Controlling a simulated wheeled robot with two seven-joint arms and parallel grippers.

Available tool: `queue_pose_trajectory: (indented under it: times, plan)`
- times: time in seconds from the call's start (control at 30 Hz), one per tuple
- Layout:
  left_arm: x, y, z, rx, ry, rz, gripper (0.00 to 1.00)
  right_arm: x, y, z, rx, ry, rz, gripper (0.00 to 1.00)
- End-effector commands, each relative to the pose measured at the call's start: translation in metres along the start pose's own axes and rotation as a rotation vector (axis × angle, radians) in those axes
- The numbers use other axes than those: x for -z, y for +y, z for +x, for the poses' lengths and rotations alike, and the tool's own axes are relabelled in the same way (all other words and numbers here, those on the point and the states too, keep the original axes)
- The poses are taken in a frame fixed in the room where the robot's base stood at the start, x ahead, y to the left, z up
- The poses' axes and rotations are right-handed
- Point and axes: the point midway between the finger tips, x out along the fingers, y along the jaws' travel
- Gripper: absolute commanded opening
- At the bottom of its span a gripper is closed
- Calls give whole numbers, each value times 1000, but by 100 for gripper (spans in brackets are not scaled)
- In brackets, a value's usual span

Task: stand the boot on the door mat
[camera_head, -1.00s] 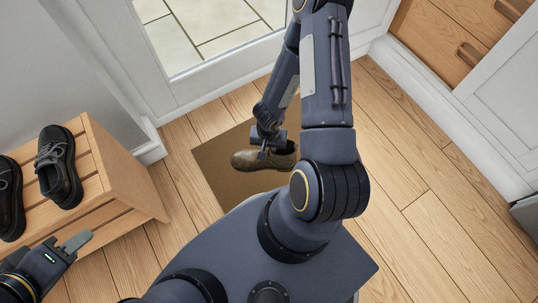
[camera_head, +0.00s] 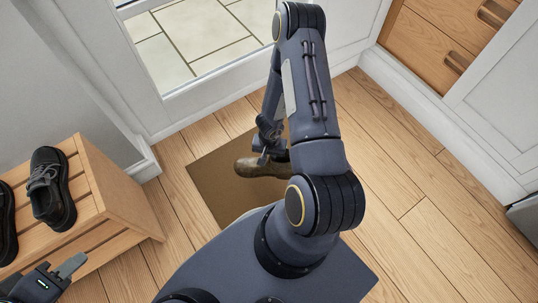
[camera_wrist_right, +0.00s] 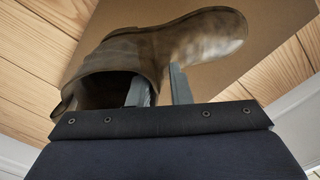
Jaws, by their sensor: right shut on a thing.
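The brown boot (camera_head: 250,167) is over the door mat (camera_head: 207,181) in the head view, its toe to the left. I cannot tell whether it touches the mat. My right gripper (camera_head: 264,157) is shut on the boot's shaft wall. In the right wrist view the boot (camera_wrist_right: 135,55) shows its open top towards me. One finger of the right gripper (camera_wrist_right: 160,90) is inside the shaft opening and the other is outside. The brown mat (camera_wrist_right: 270,30) lies behind it. My left gripper (camera_head: 68,268) is at the lower left, partly cut off, with its opening unclear.
A wooden shoe rack (camera_head: 120,195) with dark shoes (camera_head: 52,190) stands at the left. A glazed door (camera_head: 190,50) is beyond the mat. Wooden drawers (camera_head: 440,35) and a white panel (camera_head: 495,110) are at the right. The floor (camera_head: 410,190) right of the mat is clear.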

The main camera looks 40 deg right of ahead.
Motion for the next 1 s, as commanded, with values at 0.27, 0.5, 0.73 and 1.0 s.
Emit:
queue_pose_trajectory:
  times: [0.27, 0.5, 0.73, 1.0]
  plan:
    - [1, 0, -1, 0, 0, 0, 36, 29, -6, 39, 0, -2, 7, 0]
    - [-2, -2, 4, 0, 0, 0, 36, 42, -9, 55, 0, 0, 3, 0]
    - [-12, -11, 24, 0, 0, 0, 36, 45, -10, 88, -1, -2, -1, 0]
    - [-12, -11, 24, 0, 0, 0, 36, 44, -10, 88, 1, -2, 0, 0]
